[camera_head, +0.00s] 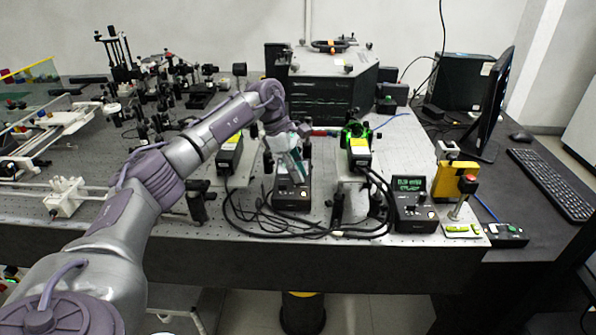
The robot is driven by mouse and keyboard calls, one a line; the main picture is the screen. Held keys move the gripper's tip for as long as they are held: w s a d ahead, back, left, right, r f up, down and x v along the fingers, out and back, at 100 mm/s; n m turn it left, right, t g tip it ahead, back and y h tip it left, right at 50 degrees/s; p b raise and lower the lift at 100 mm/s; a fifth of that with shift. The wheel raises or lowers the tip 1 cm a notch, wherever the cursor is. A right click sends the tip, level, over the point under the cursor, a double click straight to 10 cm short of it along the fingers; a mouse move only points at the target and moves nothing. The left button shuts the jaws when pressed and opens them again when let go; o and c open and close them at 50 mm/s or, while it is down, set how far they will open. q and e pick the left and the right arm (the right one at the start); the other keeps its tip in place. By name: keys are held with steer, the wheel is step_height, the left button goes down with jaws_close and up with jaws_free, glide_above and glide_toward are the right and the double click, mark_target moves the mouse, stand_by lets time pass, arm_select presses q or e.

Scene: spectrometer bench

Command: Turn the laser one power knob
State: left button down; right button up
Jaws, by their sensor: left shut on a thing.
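A small black laser controller box (291,203) stands on the bench near its front edge, with small round controls on its front face. My left gripper (295,172) reaches down to the top of this box from behind and is shut on its power knob, which the fingers hide. A second black controller box (413,214) with a lit green display stands to the right, apart from the gripper. No label telling which laser each box serves can be read. My right gripper is not in view.
Black cables (262,218) loop around the left box. Laser heads (230,151) (357,150) stand on both sides of my gripper. A yellow box with a red button (455,182) is at the right. A dark chamber (325,92) stands behind.

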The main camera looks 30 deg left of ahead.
arm_select(q)
steer(key=shift+r, duration=0.1)
stand_by(0.3)
steer(key=c, duration=1.1)
jaws_free()
steer(key=v, duration=1.2)
